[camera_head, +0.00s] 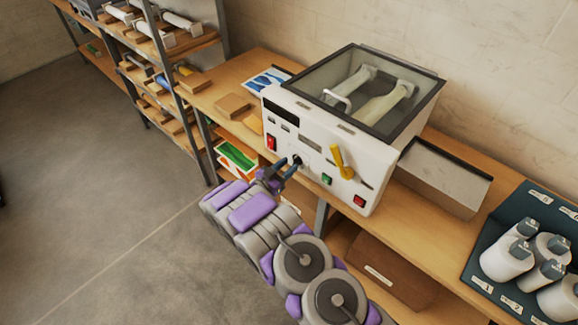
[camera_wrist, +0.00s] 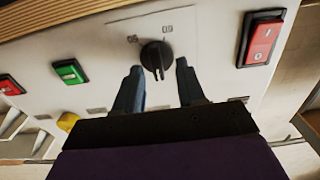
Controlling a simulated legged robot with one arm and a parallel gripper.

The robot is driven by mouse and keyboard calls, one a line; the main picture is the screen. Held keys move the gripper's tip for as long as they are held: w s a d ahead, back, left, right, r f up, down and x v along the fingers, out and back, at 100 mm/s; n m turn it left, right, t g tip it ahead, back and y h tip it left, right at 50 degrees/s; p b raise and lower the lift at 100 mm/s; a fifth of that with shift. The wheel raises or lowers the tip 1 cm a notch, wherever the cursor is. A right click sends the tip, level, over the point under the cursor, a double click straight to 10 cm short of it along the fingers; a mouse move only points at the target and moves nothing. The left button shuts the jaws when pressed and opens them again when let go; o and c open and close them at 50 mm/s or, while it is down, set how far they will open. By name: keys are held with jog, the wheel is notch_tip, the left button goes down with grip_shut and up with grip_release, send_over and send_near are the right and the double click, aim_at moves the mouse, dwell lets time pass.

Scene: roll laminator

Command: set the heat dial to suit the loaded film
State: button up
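The laminator (camera_head: 325,115) is a white box with a glass lid, standing on the wooden bench. Two pale film rolls (camera_head: 384,102) show through its lid. The heat dial (camera_wrist: 156,57) is a round black knob on the front panel, with small marks at its upper left and upper right too blurred to read. It also shows small in the head view (camera_head: 297,160), beside my gripper (camera_head: 280,170). In the wrist view my gripper (camera_wrist: 157,78) is open, its two blue-grey fingers apart on either side of the dial's lower part. I cannot tell whether they touch it.
A red rocker switch (camera_wrist: 262,38), a green button (camera_wrist: 69,71) and a red button (camera_wrist: 10,85) flank the dial. A yellow lever (camera_head: 341,161) sticks out of the panel. A dark mat (camera_head: 478,262) with white rolls lies at right; shelves (camera_head: 160,60) stand at left.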

jog(key=shift+w+d, duration=0.45)
jog(key=shift+d, duration=0.1)
jog(key=shift+a, duration=0.1)
grip_shut()
